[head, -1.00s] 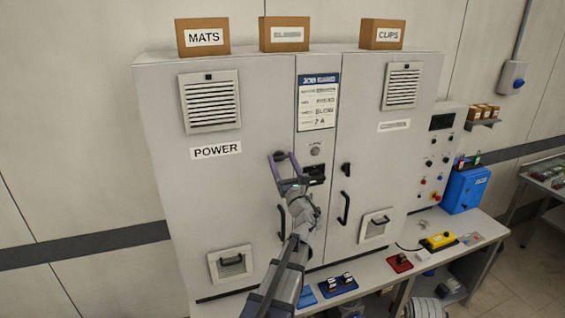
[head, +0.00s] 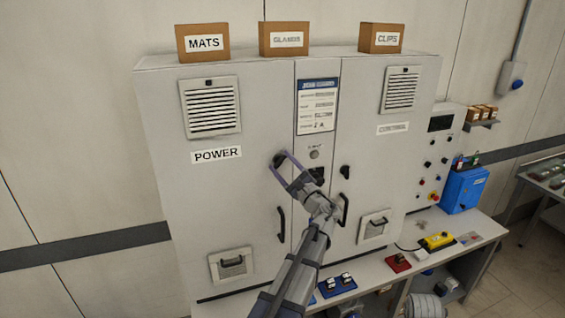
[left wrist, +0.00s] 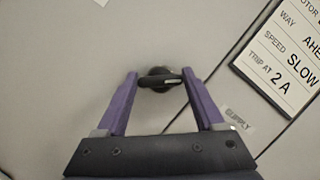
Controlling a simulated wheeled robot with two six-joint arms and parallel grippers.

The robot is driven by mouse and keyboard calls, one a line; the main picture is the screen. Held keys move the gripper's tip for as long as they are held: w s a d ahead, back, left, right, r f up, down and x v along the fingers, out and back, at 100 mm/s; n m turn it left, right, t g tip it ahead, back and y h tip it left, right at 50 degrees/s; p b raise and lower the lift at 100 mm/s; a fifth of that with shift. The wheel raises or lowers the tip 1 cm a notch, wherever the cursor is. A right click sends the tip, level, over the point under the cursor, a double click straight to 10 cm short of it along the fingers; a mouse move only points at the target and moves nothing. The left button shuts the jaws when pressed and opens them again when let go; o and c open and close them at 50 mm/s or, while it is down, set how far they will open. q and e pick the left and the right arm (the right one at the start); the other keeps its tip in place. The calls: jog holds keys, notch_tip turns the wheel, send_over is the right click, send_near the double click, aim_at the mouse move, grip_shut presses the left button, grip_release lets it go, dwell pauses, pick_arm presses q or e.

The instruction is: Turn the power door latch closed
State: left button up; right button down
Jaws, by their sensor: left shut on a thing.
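The power door (head: 215,185) is the grey left cabinet door with the POWER label. Its latch (left wrist: 160,80) is a small dark bar on a round base, with a pale mark on it. In the left wrist view the bar lies roughly level between the two purple fingers, its ends against them. My left gripper (head: 281,158) is shut on this latch near the door's right edge. In the head view the fingers largely hide the latch. My right gripper is not in view.
The control door (head: 392,165) has its own black latch (head: 345,171) and handle (head: 343,208). The power door handle (head: 281,224) is below my gripper. A sign (head: 317,105) is on the middle panel. Boxes (head: 203,43) stand on top of the cabinet.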

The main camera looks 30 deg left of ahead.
pick_arm(q)
jog(key=n+g+p, duration=0.1)
jog(key=n, duration=0.1)
jog(key=n+p, duration=0.1)
jog(key=n, duration=0.1)
jog(key=n+g+p, duration=0.1)
jog(key=n, duration=0.1)
jog(key=shift+w+r+g+h, duration=0.1)
jog(key=shift+r+g+h, duration=0.2)
jog(key=shift+f+n+g+h+p, duration=0.15)
jog(key=shift+n+g+h+p, duration=0.35)
jog(key=shift+n+p, duration=1.2)
jog(key=shift+n, duration=0.5)
jog(key=o, duration=1.4)
jog(key=shift+v, duration=3.95)
